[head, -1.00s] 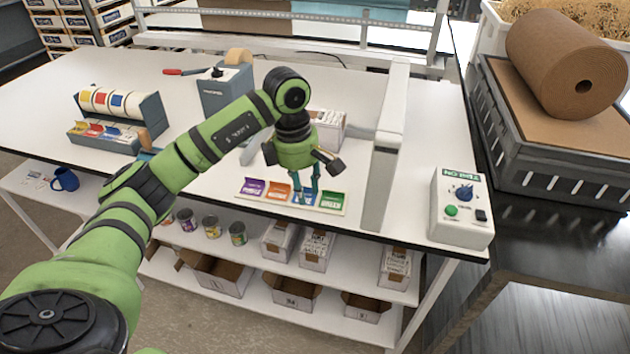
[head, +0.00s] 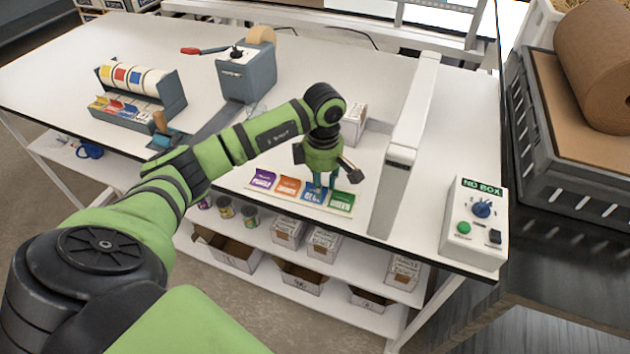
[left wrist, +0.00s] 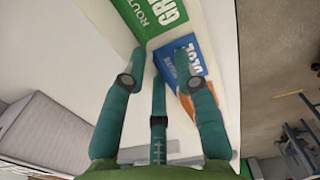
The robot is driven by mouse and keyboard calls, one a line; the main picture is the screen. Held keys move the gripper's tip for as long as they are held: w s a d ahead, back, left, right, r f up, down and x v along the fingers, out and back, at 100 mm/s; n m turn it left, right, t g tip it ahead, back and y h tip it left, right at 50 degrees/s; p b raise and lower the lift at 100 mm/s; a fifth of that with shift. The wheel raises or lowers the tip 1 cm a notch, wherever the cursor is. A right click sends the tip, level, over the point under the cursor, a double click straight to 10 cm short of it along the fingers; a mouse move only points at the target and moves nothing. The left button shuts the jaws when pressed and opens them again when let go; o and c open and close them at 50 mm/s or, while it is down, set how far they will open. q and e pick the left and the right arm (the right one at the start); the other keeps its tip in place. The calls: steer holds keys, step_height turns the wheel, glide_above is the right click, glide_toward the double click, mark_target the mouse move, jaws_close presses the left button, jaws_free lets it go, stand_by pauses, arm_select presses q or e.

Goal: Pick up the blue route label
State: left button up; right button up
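The blue route label (head: 312,198) lies in a row of coloured labels near the table's front edge, between the orange label (head: 288,188) and the green label (head: 341,201). In the left wrist view the blue label (left wrist: 190,58) is partly covered by my fingers. My left gripper (head: 325,184) points down over the blue label, with its fingers spread apart. In the left wrist view nothing is gripped between the fingers (left wrist: 163,62). I cannot tell whether the fingertips touch the label. My right gripper is out of view.
A purple label (head: 262,179) is at the row's left end. A control box (head: 475,225) reading "NO BOX" sits at the table's right corner. A tape dispenser (head: 246,75) and label-roll rack (head: 140,92) stand further left.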

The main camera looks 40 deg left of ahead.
arm_select(q)
steer(key=c, duration=0.6)
jaws_close()
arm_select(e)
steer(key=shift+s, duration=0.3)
